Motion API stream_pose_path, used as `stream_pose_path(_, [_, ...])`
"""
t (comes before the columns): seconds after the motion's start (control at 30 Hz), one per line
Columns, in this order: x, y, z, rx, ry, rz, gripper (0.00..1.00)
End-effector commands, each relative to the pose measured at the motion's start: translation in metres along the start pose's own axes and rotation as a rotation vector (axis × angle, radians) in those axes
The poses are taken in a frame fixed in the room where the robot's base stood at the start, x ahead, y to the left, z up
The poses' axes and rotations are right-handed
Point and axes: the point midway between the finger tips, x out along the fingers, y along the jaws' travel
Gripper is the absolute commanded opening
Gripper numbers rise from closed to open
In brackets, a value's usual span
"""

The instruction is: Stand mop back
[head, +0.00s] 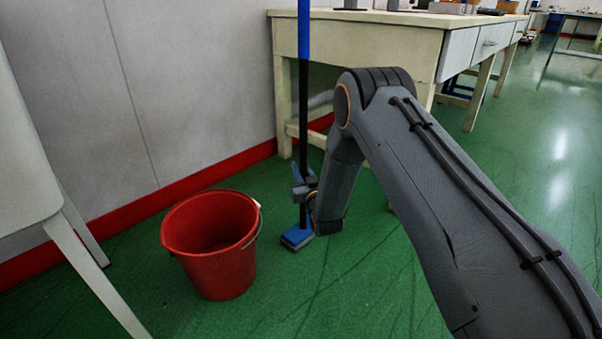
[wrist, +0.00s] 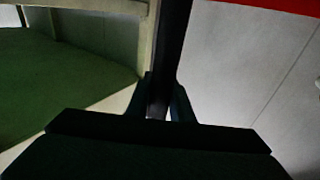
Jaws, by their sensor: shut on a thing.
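The mop (head: 304,110) stands upright in the head view, with a blue upper handle, a dark lower shaft and a blue-and-grey head (head: 297,237) at the floor. My gripper (head: 304,190) is shut on the dark shaft, low down and a little above the head. In the wrist view the dark shaft (wrist: 172,45) runs up between my fingers (wrist: 160,100). The top of the mop is cut off by the picture edge. I cannot tell whether the head presses on the floor.
A red bucket (head: 212,245) stands on the green floor just left of the mop. A cream workbench (head: 385,32) is behind it, against the grey wall (head: 190,80) with its red skirting. A pale piece of furniture (head: 22,150) is at the left edge. Open floor (head: 520,150) lies at the right.

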Motion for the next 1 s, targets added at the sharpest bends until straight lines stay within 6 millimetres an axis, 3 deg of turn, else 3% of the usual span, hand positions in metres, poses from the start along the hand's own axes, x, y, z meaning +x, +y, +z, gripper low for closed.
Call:
stream_pose_path(0.3, [0.001,0.000,-0.002,0.000,0.005,0.000,0.00])
stream_pose_path(0.33, [0.000,0.000,0.001,0.000,0.000,0.000,0.22])
stream_pose_path(0.43, [0.000,0.000,0.001,0.000,0.000,0.000,0.39])
stream_pose_path(0.77, [0.000,0.000,-0.001,0.000,0.001,0.000,0.39])
stream_pose_path(1.0, [-0.030,0.000,-0.003,0.000,-0.003,0.000,0.39])
